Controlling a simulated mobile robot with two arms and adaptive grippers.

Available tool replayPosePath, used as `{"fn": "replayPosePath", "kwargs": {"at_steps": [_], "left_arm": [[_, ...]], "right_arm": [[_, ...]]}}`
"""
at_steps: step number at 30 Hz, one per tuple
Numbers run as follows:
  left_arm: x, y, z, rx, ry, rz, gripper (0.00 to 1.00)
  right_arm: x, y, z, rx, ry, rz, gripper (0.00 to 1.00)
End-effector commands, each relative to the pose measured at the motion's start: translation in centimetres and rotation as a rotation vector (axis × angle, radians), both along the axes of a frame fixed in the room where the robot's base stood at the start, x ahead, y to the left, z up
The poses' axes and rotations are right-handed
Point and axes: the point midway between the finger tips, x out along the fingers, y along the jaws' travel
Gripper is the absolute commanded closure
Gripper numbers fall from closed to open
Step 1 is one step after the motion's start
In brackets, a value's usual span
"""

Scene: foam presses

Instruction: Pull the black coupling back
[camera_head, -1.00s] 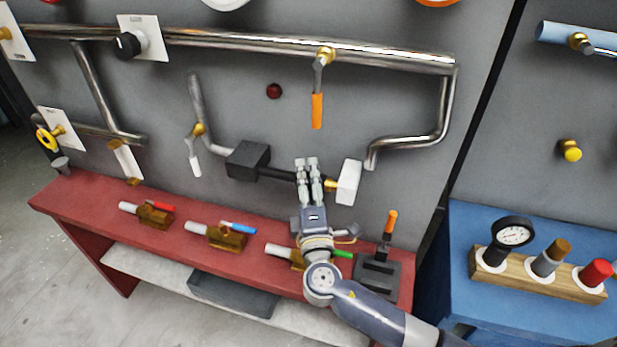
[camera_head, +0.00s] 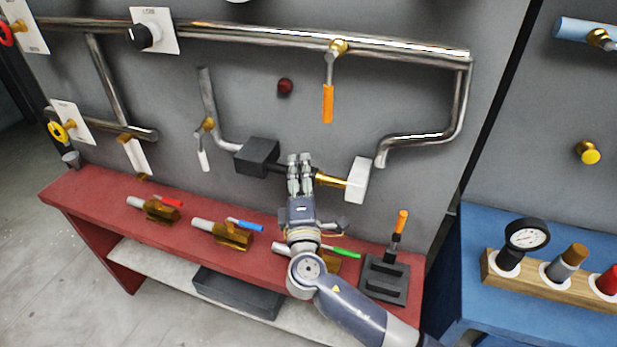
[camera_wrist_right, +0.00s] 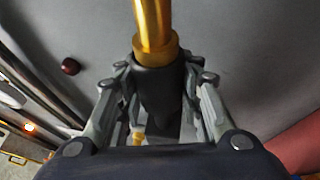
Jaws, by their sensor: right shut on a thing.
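The black coupling (camera_head: 272,168) is a short dark cylinder between a black block (camera_head: 257,157) on the left and a brass plug (camera_head: 331,180) on a white block (camera_head: 358,179) at the right. My right gripper (camera_head: 299,160) is shut on the coupling, its fingers hiding part of it. In the right wrist view the coupling (camera_wrist_right: 160,88) sits between both fingers, with the brass stem (camera_wrist_right: 153,25) leading out of it. A longer stretch of brass shows between the gripper and the white block. My left gripper is not in view.
Below is a red bench (camera_head: 100,208) with several brass valves with coloured handles, and a dark stand (camera_head: 385,278) with an orange-handled tool. Steel pipes and an orange-handled valve (camera_head: 328,103) are on the grey wall above. A blue bench (camera_head: 480,300) stands at the right.

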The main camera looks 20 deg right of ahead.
Motion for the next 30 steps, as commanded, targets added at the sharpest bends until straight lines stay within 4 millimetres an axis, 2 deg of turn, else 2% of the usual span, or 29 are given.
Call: {"fn": "replayPosePath", "kwargs": {"at_steps": [5, 6, 8, 20, 23, 30], "left_arm": [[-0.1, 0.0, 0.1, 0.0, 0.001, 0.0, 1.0], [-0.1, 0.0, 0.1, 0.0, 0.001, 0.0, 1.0], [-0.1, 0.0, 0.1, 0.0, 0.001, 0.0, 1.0], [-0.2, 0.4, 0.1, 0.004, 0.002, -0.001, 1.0], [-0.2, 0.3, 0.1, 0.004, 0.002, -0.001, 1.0], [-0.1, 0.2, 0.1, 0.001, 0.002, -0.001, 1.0]], "right_arm": [[0.0, 0.3, 0.2, 0.001, -0.003, 0.009, 1.0], [0.0, 0.3, 0.2, 0.001, -0.003, 0.01, 0.6], [0.0, 0.3, 0.2, 0.001, -0.004, 0.01, 0.46], [-0.4, 0.3, 0.0, 0.0, -0.001, 0.006, 0.46], [-1.5, 0.5, -0.2, 0.0, 0.0, 0.008, 0.46], [-6.3, 1.5, -1.2, 0.002, 0.001, 0.008, 0.46]]}}
